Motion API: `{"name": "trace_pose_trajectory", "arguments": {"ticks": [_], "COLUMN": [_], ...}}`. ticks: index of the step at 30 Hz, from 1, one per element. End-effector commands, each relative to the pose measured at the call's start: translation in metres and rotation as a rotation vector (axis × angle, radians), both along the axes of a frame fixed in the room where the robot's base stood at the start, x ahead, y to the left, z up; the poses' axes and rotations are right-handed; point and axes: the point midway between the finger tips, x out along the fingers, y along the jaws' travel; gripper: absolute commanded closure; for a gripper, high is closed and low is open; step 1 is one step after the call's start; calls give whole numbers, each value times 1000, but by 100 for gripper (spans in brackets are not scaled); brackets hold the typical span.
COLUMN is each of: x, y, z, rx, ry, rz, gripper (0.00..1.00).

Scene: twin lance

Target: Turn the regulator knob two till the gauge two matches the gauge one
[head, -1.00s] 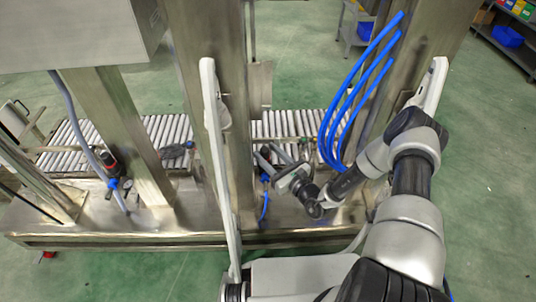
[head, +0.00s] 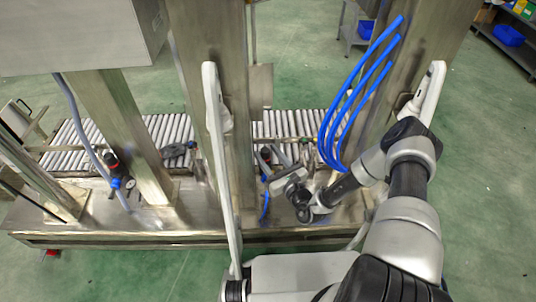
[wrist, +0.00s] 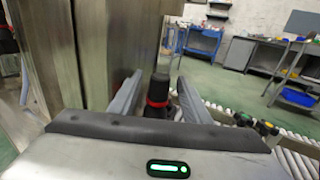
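A regulator knob, black with a red ring (wrist: 158,90), stands upright in the wrist view, ahead of and between the two grey fingers. My gripper (wrist: 157,96) is open around the line of this knob; contact is not visible. In the head view my gripper (head: 272,161) is beside the middle post, and the regulator there is mostly hidden by it. Another regulator with a black knob and red ring (head: 112,162) is at the left in the head view. A small round gauge (head: 129,183) sits beside it, too small to read. The gauge at my gripper is not visible.
Steel posts (head: 212,110) stand close to the left of my gripper. Blue hoses (head: 345,100) hang to its right. A roller conveyor (head: 285,124) runs behind. Shelves and benches (wrist: 245,52) are far off across open green floor.

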Motion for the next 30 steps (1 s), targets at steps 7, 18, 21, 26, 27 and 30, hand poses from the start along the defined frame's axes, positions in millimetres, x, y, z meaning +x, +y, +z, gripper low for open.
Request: {"name": "trace_pose_trajectory", "arguments": {"ticks": [7,18,21,26,27,30], "x": [0,-43,-65,-100,-108,-126], "y": [0,-23,-36,-54,-58,-68], "z": [0,1,1,1,1,1], "rx": [0,1,1,2,2,0], "ry": [0,5,5,3,5,2], "rz": [0,-2,-3,-3,-3,-2], "gripper": [56,56,56,56,56,56]}}
